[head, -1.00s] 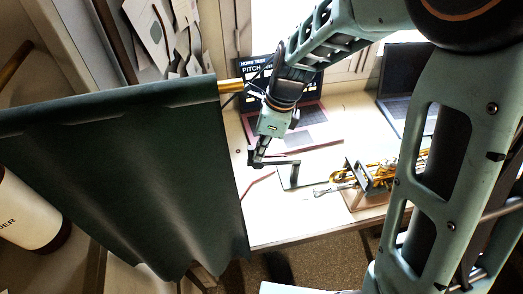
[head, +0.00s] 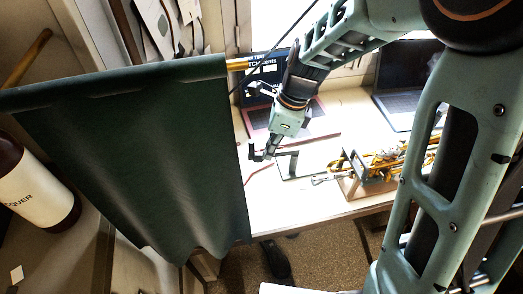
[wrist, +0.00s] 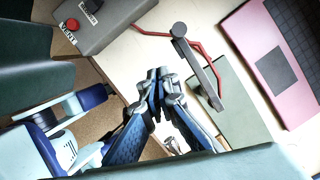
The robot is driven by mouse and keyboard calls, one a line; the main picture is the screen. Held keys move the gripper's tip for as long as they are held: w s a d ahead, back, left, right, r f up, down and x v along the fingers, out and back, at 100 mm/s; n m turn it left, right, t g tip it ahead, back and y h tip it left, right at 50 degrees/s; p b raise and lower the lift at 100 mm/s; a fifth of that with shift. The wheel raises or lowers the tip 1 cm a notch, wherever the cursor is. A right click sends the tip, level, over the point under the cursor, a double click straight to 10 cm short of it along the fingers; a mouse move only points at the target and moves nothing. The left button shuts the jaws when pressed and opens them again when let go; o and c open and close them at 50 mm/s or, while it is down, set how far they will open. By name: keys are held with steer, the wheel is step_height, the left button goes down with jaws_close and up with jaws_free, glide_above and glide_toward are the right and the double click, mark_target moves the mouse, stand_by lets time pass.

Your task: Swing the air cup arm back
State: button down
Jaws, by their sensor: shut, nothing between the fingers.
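The air cup arm (wrist: 200,65) shows in the wrist view as a dark grey bar with a round knob at its upper left end. A red tube runs beside it. It stands over a grey-green base plate (wrist: 240,108). In the head view the dark arm (head: 287,153) is small, on the bright bench. My gripper (wrist: 160,74) is shut and empty, its fingertips together to the left of the bar in the wrist view. In the head view my gripper (head: 262,150) is close to the arm's left end; whether they touch I cannot tell.
A pink-edged laptop (head: 305,122) and a dark laptop (head: 405,85) stand behind. A dark green curtain (head: 140,150) hangs at left. A grey box with a red button (wrist: 72,24) is near my gripper.

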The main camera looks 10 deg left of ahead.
steer(key=v, duration=0.9)
steer(key=shift+s+a, duration=0.3)
steer(key=shift+s, duration=0.15)
steer(key=shift+r, duration=0.1)
